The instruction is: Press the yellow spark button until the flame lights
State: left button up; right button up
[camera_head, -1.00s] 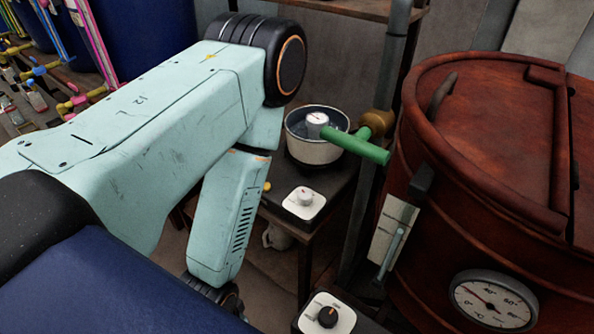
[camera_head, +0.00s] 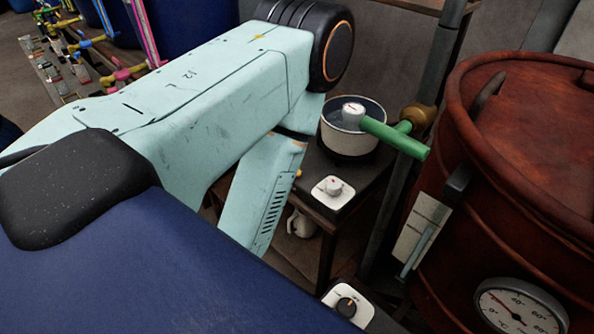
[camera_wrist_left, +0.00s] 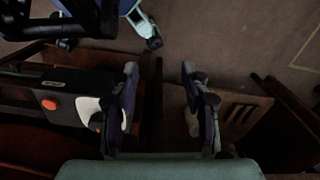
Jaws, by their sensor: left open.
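The yellow spark button (camera_head: 298,174) is a tiny spot at the left edge of a dark burner box (camera_head: 352,194), partly beside my left arm link in the head view. A button, orange-looking there, shows on the dark box in the left wrist view (camera_wrist_left: 49,104), left of a white knob plate (camera_wrist_left: 88,112). My left gripper (camera_wrist_left: 160,72) is open and empty, its fingers to the right of the button and apart from it; the left finger overlaps the knob plate. The head view hides this gripper. No flame is visible. My right gripper is not in view.
A pot (camera_head: 350,140) with a small gauge stands on the burner box, near a green-handled valve (camera_head: 395,138) and pipe. A rust-red vat (camera_head: 500,190) with a thermometer fills the right. Another knob plate (camera_head: 347,305) is below. Brown floor shows between my fingers.

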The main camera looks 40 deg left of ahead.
pick_arm(q)
grip_shut()
dwell(1.4)
